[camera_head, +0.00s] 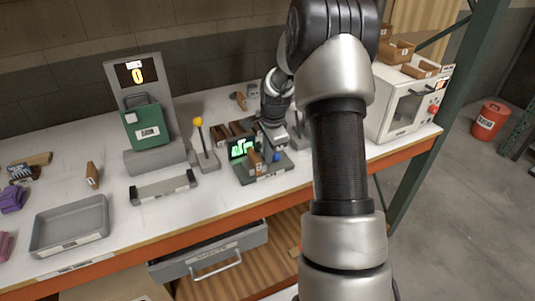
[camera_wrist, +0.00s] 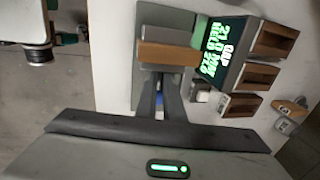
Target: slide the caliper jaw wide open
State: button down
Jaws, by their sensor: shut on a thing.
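The caliper is a grey-based device (camera_head: 266,173) with a lit green display (camera_head: 242,147) on the bench. A brown block (camera_head: 255,162) stands at it, and a blue knob (camera_head: 277,157) shows to the block's right. My gripper (camera_head: 272,146) reaches down over the caliper. In the wrist view its narrow fingers (camera_wrist: 170,98) are close together, with a bit of blue between them, so they appear shut on the knob. The brown block (camera_wrist: 168,54) lies just beyond the fingertips, across a grey jaw. The display (camera_wrist: 214,48) shows green "GAP" text. The jaw's exact opening is partly hidden.
A white machine (camera_head: 402,105) is at right. An open drawer (camera_head: 208,250) juts out below the bench.

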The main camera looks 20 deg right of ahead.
aim_at(278, 154)
jog(key=shift+w+d+r, duration=0.1)
jog(key=shift+d, duration=1.85)
jog(key=c, duration=1.9)
grip_release()
jog(key=shift+o, duration=0.2)
jog(key=s+r, duration=0.1)
jog(key=r, duration=0.7)
jog(key=s+r, duration=0.2)
jog(key=r, duration=0.7)
jog(key=shift+s, duration=0.25)
